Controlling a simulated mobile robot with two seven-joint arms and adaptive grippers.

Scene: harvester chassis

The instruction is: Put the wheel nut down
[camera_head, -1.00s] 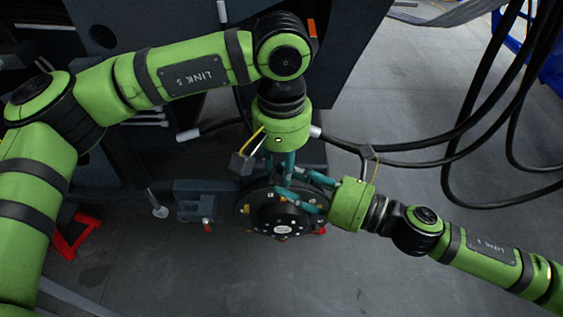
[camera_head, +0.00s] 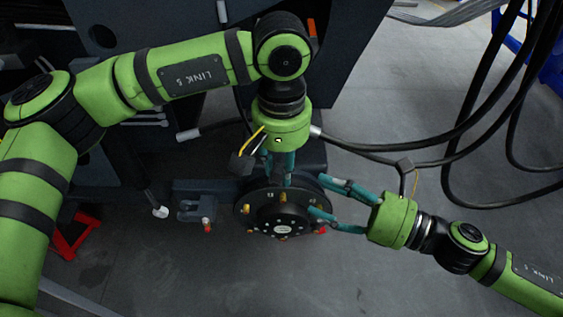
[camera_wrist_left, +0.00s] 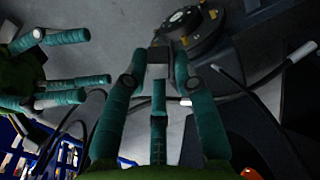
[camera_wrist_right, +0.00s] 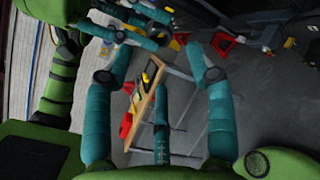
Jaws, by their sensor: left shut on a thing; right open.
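The wheel hub (camera_head: 281,212) is a dark round disc with a raised centre and several brass-coloured studs. It also shows in the left wrist view (camera_wrist_left: 190,28). My left gripper (camera_head: 281,180) points down at the hub's upper edge. The left wrist view shows these teal fingers (camera_wrist_left: 160,58) close together. My right gripper (camera_head: 318,197) is open and empty at the hub's right side, its fingers spread. It also shows in the right wrist view (camera_wrist_right: 158,78).
The dark chassis (camera_head: 345,35) rises behind the hub. Black hoses (camera_head: 470,130) loop at the right. A red stand (camera_head: 75,235) is on the floor at the left. The right wrist view shows a wooden-topped bench (camera_wrist_right: 147,100). Grey floor in front is clear.

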